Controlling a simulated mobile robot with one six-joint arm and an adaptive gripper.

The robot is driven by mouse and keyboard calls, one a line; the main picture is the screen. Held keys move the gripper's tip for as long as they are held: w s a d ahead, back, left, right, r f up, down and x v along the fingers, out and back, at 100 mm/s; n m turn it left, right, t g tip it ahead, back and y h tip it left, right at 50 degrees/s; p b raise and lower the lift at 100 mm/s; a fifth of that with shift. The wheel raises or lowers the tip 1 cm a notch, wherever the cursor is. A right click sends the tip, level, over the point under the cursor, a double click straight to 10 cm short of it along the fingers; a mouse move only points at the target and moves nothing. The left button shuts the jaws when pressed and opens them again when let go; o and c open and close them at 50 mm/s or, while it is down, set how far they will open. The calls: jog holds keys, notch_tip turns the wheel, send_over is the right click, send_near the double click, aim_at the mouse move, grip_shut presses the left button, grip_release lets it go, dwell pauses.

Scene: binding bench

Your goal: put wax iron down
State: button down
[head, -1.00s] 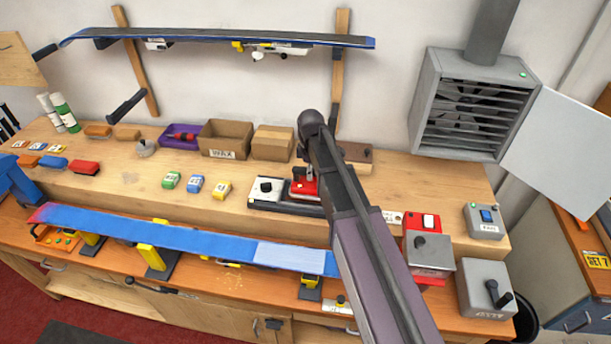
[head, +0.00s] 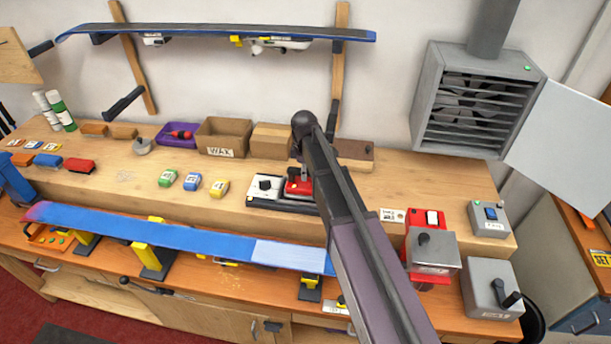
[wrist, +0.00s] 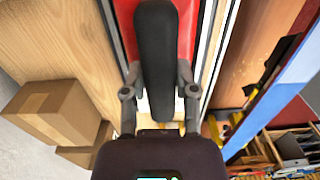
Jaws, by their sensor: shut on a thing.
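The wax iron (head: 299,189) is red with a black handle. In the head view it is at or just above the dark iron stand (head: 284,206), right beside the white block with a black knob (head: 265,187). I cannot tell for certain whether its base touches the stand. My gripper (wrist: 158,95) is shut on the iron's black handle (wrist: 155,50), one finger on each side. The red body of the iron (wrist: 124,25) shows below the handle in the wrist view. In the head view my arm hides the fingers and part of the iron's right side.
Behind the stand are a cardboard WAX box (head: 222,140) and a closed box (head: 271,141). Wax blocks (head: 192,181) lie to the left. A blue ski or board (head: 180,235) is clamped in front. A red-and-grey device (head: 430,250) stands to the right.

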jog(key=shift+f+b, duration=0.4)
jog(key=shift+f, duration=0.05)
dwell(0.3)
jog(key=shift+c, duration=2)
grip_release()
jog(key=shift+r, duration=0.1)
jog(key=shift+r, duration=0.1)
notch_tip(320, 180, up, 12)
jog(key=p, duration=1.3)
jog(key=shift+r, duration=0.25)
jog(key=shift+a, duration=0.1)
